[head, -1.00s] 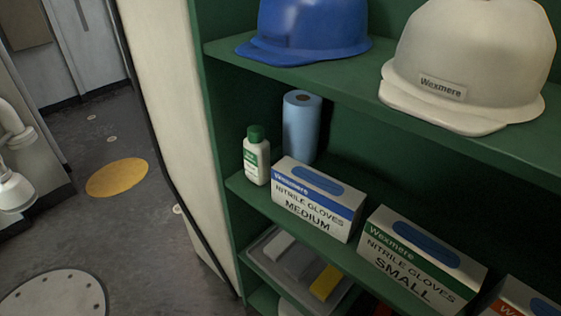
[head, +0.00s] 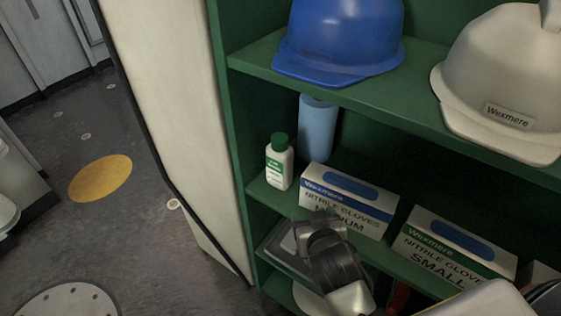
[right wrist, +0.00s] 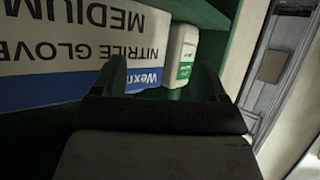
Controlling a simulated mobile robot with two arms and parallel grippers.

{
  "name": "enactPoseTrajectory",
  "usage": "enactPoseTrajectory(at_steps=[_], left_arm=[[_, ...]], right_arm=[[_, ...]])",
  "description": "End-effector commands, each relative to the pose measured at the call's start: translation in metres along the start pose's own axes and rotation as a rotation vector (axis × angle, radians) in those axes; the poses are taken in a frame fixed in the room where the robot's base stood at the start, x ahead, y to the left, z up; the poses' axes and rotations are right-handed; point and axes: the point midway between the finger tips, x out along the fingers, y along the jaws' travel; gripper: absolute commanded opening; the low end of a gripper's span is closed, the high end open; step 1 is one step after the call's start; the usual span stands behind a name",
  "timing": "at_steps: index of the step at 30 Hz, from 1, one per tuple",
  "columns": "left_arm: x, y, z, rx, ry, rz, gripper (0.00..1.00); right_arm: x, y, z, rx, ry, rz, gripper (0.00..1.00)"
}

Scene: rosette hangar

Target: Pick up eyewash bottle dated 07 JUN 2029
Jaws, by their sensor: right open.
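A small white bottle with a green cap and green label (head: 279,163) stands upright at the left end of the middle shelf. Its date is too small to read. My right gripper (head: 322,222) is in front of the shelf, below and to the right of the bottle, before the medium glove box. In the right wrist view, the open right gripper (right wrist: 163,82) has the bottle (right wrist: 181,52) beyond its fingers, with a gap between. That view is upside down, and the cap is out of sight. My left gripper is not in view.
The medium glove box (head: 349,196) stands just right of the bottle. A blue roll (head: 318,130) stands behind. The small glove box (head: 455,245) is further right. The upper shelf (head: 385,92) holds a blue helmet (head: 338,35) and a white helmet (head: 505,75). The cabinet's side wall is left of the bottle.

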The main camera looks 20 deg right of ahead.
Motion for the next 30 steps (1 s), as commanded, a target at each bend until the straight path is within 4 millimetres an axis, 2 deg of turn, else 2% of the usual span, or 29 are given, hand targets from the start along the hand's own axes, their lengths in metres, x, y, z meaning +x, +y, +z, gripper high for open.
enactPoseTrajectory(at_steps=[1, 6, 10, 14, 21, 26, 30], left_arm=[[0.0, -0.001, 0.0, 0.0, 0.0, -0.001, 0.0], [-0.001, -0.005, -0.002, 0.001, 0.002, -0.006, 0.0], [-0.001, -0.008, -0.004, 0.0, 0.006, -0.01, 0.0], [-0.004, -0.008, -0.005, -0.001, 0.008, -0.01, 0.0], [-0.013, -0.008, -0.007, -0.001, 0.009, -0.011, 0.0], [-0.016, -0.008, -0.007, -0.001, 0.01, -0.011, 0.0], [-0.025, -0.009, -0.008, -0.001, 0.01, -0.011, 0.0]], right_arm=[[0.005, -0.006, -0.016, 0.014, 0.068, 0.001, 0.73], [0.011, -0.024, -0.066, 0.042, 0.291, -0.009, 0.73], [0.01, -0.038, -0.094, 0.05, 0.416, -0.029, 0.73], [0.013, -0.044, -0.109, 0.049, 0.472, -0.042, 0.73], [0.045, -0.045, -0.128, 0.048, 0.479, -0.043, 0.73], [0.058, -0.045, -0.133, 0.049, 0.477, -0.043, 0.73], [0.068, -0.043, -0.143, 0.047, 0.476, -0.042, 0.73]])
